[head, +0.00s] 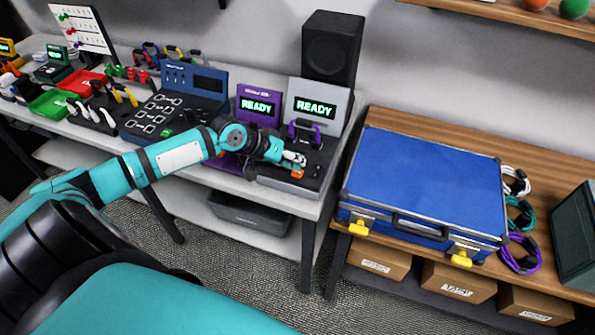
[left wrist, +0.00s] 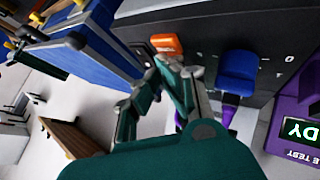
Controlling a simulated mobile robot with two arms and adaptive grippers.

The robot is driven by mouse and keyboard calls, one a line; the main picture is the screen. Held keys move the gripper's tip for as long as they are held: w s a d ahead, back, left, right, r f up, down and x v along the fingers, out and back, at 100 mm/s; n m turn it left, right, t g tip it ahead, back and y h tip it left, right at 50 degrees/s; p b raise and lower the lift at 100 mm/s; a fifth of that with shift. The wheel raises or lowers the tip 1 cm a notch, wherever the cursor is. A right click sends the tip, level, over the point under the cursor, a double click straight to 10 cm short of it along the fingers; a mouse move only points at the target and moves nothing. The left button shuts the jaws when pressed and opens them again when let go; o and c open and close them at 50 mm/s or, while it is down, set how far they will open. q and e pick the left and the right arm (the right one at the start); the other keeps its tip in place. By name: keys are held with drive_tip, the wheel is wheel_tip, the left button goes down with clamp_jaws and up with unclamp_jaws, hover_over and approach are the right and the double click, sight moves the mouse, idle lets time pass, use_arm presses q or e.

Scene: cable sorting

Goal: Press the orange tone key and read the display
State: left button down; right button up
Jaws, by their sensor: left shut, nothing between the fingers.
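The orange tone key (head: 297,174) sits near the front edge of a grey tester (head: 322,92). The tester's display (head: 314,108) reads READY in green. My left gripper (head: 294,159) is shut and empty, with its fingertips just above and beside the key; I cannot tell whether they touch it. In the left wrist view the orange key (left wrist: 166,44) shows just beyond the fingertips (left wrist: 163,68). A purple cable (head: 304,132) lies across the tester; its blue plug (left wrist: 237,70) shows in the left wrist view. My right gripper is not in view.
A purple tester (head: 259,90), also reading READY, stands directly left. A black speaker (head: 332,45) is behind. A blue case (head: 425,180) lies on the wooden bench to the right, beside coiled cables (head: 520,215). A blue panel device (head: 190,80) and trays (head: 50,103) stand farther left.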

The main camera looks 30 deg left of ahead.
use_arm(q)
drive_tip(key=shift+f, duration=0.45)
idle(0.9)
drive_tip(key=shift+r+p, duration=0.85)
wheel_tip(320, 180, up, 5)
drive_tip(key=p, duration=0.5)
idle(0.6)
